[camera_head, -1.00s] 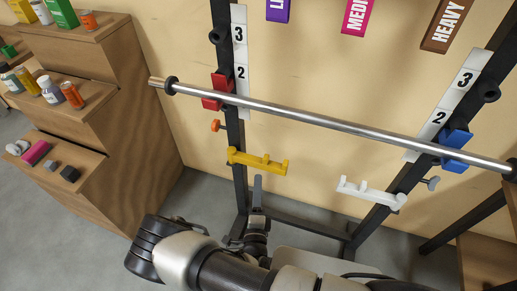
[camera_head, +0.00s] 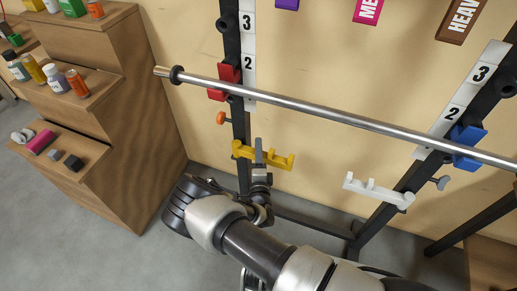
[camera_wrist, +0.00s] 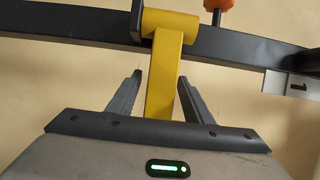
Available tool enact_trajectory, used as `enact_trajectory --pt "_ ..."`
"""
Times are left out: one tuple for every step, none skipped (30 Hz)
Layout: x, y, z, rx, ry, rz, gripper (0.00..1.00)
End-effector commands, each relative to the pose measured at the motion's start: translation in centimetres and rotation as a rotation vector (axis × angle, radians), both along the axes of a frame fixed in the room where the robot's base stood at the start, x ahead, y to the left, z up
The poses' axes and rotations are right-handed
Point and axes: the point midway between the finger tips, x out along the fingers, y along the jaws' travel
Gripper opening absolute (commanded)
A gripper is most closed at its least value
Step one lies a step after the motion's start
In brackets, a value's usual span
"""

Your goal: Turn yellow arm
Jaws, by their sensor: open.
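The yellow arm (camera_head: 275,157) is mounted on the left black upright of the rack and sticks out to the right, with short pegs on top. In the wrist view the yellow arm (camera_wrist: 163,80) runs down from its collar on the dark upright to between my two fingers. My gripper (camera_head: 259,152) is at the yellow arm, its fingers overlapping the arm's middle in the head view. In the wrist view my gripper (camera_wrist: 160,85) is open, one finger on each side of the arm, with gaps showing on both sides.
A metal bar (camera_head: 330,112) spans the rack above, near a red holder (camera_head: 224,82) and a blue holder (camera_head: 466,147). An orange knob (camera_head: 222,118) is above the yellow arm. A white arm (camera_head: 378,190) is on the right upright. Wooden shelves (camera_head: 110,110) stand at left.

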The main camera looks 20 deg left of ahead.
Motion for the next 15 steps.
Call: enact_trajectory --pt "0.7 0.1 -0.1 0.003 -0.001 -0.002 0.46" --pt "1.0 0.2 -0.1 0.002 0.0 -0.002 0.46" --pt "1.3 0.4 -0.1 0.002 0.0 -0.001 0.46" --pt "1.4 0.5 0.0 0.001 0.0 0.0 0.46" --pt "1.6 0.5 0.0 0.001 0.0 0.0 0.46" --pt "1.8 0.5 0.0 0.0 0.0 0.0 0.46" --pt "1.8 0.5 0.0 0.0 0.0 0.0 0.46" --pt "1.9 0.6 0.0 -0.001 0.0 -0.001 0.46" --pt "1.9 0.6 0.0 -0.001 0.0 0.0 0.46" --pt "2.0 0.6 0.0 -0.001 0.0 -0.001 0.46" --pt "2.0 0.6 0.0 -0.001 0.0 0.0 0.46" --pt "1.9 0.6 0.0 -0.001 0.0 0.0 0.46" --pt "1.9 0.6 0.0 -0.001 0.0 0.0 0.46" --pt "1.9 0.6 0.0 -0.001 0.0 0.0 0.46" --pt "1.9 0.6 0.0 -0.001 0.0 0.0 0.46"
